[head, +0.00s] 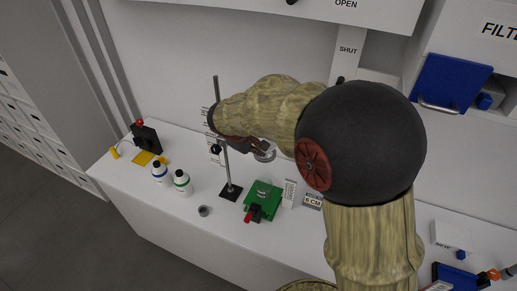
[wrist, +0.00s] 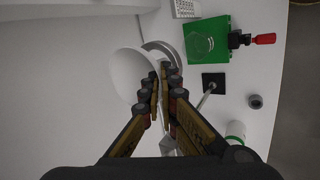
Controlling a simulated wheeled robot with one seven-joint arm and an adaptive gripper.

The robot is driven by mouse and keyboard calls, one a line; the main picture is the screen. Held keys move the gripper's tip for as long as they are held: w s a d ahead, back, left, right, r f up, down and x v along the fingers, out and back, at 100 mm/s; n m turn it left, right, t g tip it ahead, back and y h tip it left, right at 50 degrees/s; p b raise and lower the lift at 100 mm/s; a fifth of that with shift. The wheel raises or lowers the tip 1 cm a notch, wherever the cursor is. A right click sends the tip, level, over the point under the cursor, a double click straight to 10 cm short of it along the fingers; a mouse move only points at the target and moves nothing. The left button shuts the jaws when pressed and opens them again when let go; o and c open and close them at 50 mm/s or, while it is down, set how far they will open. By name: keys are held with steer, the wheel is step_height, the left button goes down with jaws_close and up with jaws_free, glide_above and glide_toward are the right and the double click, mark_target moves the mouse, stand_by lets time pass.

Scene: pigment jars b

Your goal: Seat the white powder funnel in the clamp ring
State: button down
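The white powder funnel (wrist: 128,74) shows in the wrist view as a wide pale cone at the left of my fingertips. My gripper (wrist: 165,82) has its fingers close together at the funnel's right-hand wall and appears shut on it. The clamp ring (wrist: 158,49) is a grey band just beyond the fingertips, partly hidden by the funnel and fingers. In the head view, my gripper (head: 258,144) is beside the ring (head: 265,154), high above the table. The overlap hides whether the funnel touches the ring.
The stand's upright rod (head: 225,160) rises from a dark base (head: 231,191) close to my gripper. A green board (head: 264,198) with a red-handled part lies right of it. Two white bottles (head: 182,184) and a small grey cup (head: 204,211) stand left and in front.

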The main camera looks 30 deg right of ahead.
mark_target(260, 159)
step_height(260, 159, down, 2)
steer(key=shift+f+b, duration=0.25)
steer(key=shift+b, duration=0.75)
steer(key=shift+s+f+b, duration=0.3)
steer(key=shift+s+f, duration=0.05)
steer(key=shift+f, duration=0.2)
steer(key=c, duration=2.2)
jaws_free()
steer(key=shift+a, duration=0.15)
steer(key=shift+c, duration=0.2)
steer(key=shift+o, duration=0.8)
steer(key=shift+w, duration=0.1)
steer(key=shift+o, duration=0.6)
steer(key=shift+w+d+r, duration=0.1)
steer(key=shift+w+d, duration=0.05)
steer(key=shift+d, duration=0.05)
steer(key=shift+r, duration=0.1)
steer(key=shift+r, duration=0.2)
